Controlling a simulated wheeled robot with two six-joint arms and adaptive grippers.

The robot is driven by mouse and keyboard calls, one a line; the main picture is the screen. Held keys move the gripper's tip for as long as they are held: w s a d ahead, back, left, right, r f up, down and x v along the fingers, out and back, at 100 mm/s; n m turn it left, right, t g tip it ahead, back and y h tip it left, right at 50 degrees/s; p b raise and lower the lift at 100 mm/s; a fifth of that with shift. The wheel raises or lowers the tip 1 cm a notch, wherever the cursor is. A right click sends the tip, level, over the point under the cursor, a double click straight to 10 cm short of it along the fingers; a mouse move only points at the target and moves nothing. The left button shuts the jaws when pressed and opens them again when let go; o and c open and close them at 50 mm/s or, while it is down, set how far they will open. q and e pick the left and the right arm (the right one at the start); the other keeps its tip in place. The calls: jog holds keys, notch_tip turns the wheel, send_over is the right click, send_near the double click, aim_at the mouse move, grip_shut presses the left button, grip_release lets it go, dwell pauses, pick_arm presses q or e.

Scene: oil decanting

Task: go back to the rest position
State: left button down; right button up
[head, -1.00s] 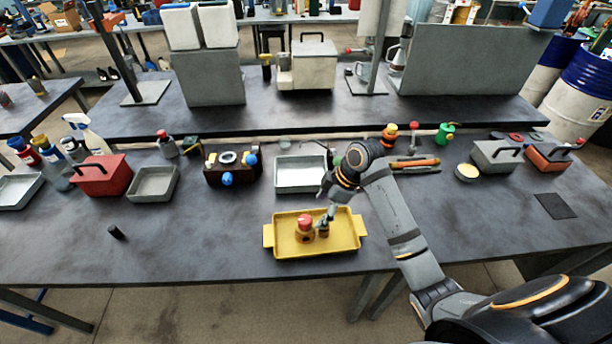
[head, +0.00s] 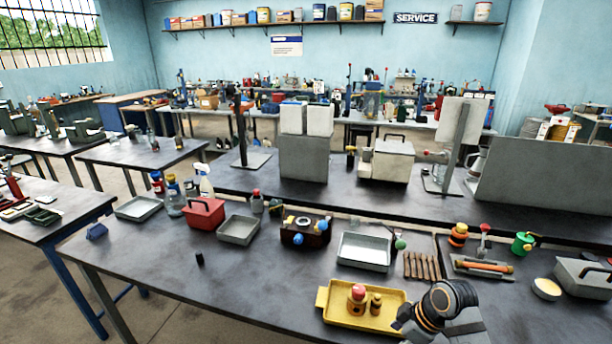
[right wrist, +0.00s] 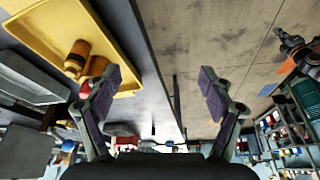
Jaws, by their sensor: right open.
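The yellow tray (head: 336,309) lies near the front edge of the workbench in the head view. A red-capped amber container (head: 357,298) and a smaller brown bottle (head: 376,304) stand in it, apart from each other. My right arm shows at the lower right of the tray; its fingertips are out of the head view. In the right wrist view my right gripper (right wrist: 152,95) is open, with its two fingers wide apart and nothing between them. The tray (right wrist: 62,30) and an amber bottle (right wrist: 76,58) show at upper left there, beside the left finger. My left gripper is not in view.
A grey metal tray (head: 363,251), a dark box with blue knobs (head: 305,232), a red toolbox (head: 206,213) and another grey tray (head: 238,230) line the bench's back. A small black cylinder (head: 200,258) stands at left. The front left of the bench is mostly clear.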

jog(key=s+d+f+m+t+h, duration=0.1)
jog(key=s+d+f+m+h, duration=0.1)
jog(key=s+m, duration=0.5)
jog(key=s+d+f+m+t+h, duration=0.1)
jog(key=s+d+f+m+h, duration=0.2)
jog(key=s, duration=0.5)
notch_tip(320, 180, down, 26)
jog(key=s+d+m+g+b, duration=0.1)
jog(key=s+g, duration=0.1)
jog(key=s, duration=0.1)
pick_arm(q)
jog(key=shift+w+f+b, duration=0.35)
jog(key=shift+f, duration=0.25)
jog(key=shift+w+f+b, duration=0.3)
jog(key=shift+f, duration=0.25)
pick_arm(e)
jog(key=s+d+f, duration=0.1)
jog(key=s+f, duration=1.6)
jog(key=s, duration=0.1)
jog(key=shift+m+g+y, duration=0.3)
jog(key=shift+g, duration=0.1)
jog(key=shift+s+d+f, duration=0.1)
